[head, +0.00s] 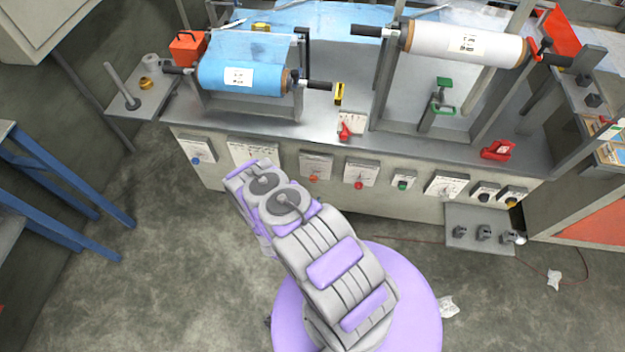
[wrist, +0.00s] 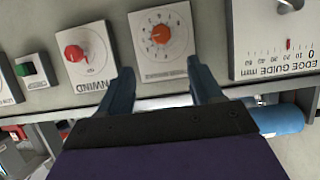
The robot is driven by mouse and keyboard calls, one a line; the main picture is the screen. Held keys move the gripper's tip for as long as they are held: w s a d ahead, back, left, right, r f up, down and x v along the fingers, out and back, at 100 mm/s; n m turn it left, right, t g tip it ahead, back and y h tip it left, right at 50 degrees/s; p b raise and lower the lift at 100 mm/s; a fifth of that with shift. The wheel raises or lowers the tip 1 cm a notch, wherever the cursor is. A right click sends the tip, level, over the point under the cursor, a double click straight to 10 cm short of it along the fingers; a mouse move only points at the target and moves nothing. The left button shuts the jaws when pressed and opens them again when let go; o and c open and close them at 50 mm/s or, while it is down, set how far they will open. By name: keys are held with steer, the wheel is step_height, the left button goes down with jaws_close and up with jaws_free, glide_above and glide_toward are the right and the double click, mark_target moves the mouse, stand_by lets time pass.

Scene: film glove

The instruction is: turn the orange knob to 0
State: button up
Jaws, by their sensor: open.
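The orange knob (wrist: 161,34) sits on a pale square dial plate (wrist: 177,65) in the wrist view, upside down there. In the head view the orange knob (head: 313,178) is on the front panel of the bench, just right of my arm. My gripper (wrist: 163,78) is open and empty, its two dark fingers apart with the dial plate between and beyond them. The fingertips appear short of the knob and not touching it. The knob's pointer direction and the dial figures are too small to read surely. In the head view my gripper is hidden by my arm.
A red knob (wrist: 75,53) marked UNWIND is left of it in the wrist view, with a green button (wrist: 25,69) beyond. An EDGE GUIDE scale (wrist: 272,45) is at right. Blue (head: 240,78) and white (head: 465,45) film rolls stand on the bench.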

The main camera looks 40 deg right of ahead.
mark_target(313, 180)
steer(key=b+x, duration=0.3)
steer(key=x, duration=1.2)
steer(key=shift+w+a+r, duration=0.1)
steer(key=shift+w+a, duration=0.05)
steer(key=shift+a, duration=0.15)
steer(key=shift+d, duration=0.2)
steer(key=c, duration=1)
steer(key=n+b, duration=0.1)
steer(key=n+g+h+b, duration=0.1)
steer(key=n, duration=0.1)
steer(key=shift+w+a+h+b, duration=0.1)
steer(key=shift+w+h+b, duration=0.15)
steer(key=shift+h+b, duration=0.05)
steer(key=shift+n+g+h, duration=0.5)
steer(key=shift+n, duration=0.5)
